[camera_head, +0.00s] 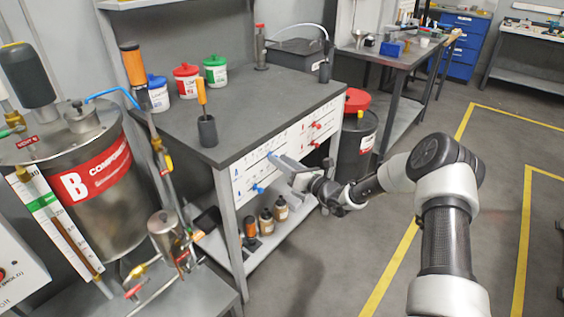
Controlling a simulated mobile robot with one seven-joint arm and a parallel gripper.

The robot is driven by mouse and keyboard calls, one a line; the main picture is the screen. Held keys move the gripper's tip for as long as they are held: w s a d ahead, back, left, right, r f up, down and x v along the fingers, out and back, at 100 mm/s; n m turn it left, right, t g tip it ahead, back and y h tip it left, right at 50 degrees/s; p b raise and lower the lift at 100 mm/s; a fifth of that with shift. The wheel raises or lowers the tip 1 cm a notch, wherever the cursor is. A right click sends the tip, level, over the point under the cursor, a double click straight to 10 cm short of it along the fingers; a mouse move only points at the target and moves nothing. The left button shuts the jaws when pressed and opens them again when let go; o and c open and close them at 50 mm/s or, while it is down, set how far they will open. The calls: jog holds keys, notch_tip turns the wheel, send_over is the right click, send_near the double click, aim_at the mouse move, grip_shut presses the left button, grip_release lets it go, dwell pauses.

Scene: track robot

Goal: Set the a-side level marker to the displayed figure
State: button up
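A white panel (246,171) with printed scales is fixed to the front of the grey workbench. Its left part carries a blue letter A and two blue markers: an upper one (269,154) and a lower one (258,189). My gripper (279,161) is in front of the panel, with its fingertips close to the upper blue marker. I cannot tell whether they touch it, or whether the fingers are open or shut. My gripper hides part of the panel. The scale numbers and any displayed figure are too small to read.
Red markers (316,125) sit on the panel's right part. Bottles (281,208) stand on the shelf below. A dark drum with a red lid (357,100) is right of the bench. A steel tank marked B (95,180) stands left. The floor at right is open.

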jog(key=p+v, duration=0.3)
jog(key=v, duration=1.4)
jog(key=shift+s+d, duration=0.15)
jog(key=shift+d, duration=0.05)
